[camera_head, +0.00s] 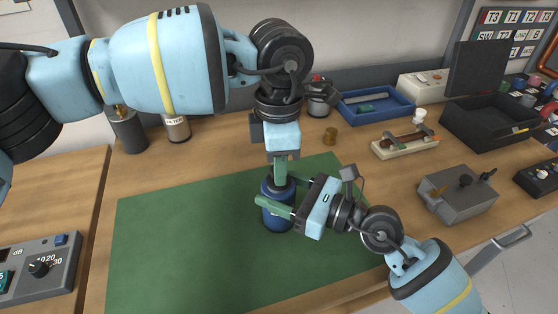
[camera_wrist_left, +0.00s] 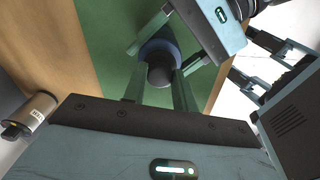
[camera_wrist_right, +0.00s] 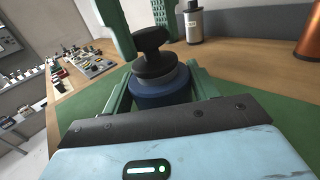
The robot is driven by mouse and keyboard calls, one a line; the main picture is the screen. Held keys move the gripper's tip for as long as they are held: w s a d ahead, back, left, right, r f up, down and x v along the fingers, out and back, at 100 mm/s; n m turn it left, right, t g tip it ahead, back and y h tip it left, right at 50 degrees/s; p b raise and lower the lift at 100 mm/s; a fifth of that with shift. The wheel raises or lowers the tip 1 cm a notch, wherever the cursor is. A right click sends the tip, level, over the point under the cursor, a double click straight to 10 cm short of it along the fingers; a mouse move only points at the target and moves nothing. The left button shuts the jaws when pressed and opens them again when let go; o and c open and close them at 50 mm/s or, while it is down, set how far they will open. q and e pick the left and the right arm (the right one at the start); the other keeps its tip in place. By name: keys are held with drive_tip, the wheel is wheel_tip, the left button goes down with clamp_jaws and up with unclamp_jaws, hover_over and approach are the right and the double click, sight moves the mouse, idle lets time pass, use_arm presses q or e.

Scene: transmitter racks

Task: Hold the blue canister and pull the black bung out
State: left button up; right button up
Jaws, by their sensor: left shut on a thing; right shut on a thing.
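The blue canister (camera_head: 277,217) stands upright on the green mat (camera_head: 170,240). My right gripper (camera_head: 275,198) comes in from the right and is shut around its upper body. The canister also shows between the right fingers in the right wrist view (camera_wrist_right: 162,92). The black bung (camera_wrist_right: 152,58), with a knobbed head, is at the canister's top, in line with it. My left gripper (camera_head: 281,175) points down from above and is shut on the bung, which shows between its fingers in the left wrist view (camera_wrist_left: 160,74). I cannot tell how deep the bung sits.
A grey box with knobs (camera_head: 458,195) stands right of the mat. A filter can (camera_head: 177,128) stands back left. The mat's left part is clear.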

use_arm(q)
clamp_jaws()
drive_tip(key=shift+r, duration=0.1)
drive_tip(key=shift+r, duration=0.35)
idle(0.3)
drive_tip(key=shift+r, duration=0.7)
drive_tip(key=shift+r, duration=2.05)
use_arm(e)
drive_tip(key=o, duration=1.4)
drive_tip(key=shift+o, duration=0.2)
drive_tip(key=shift+d, duration=0.1)
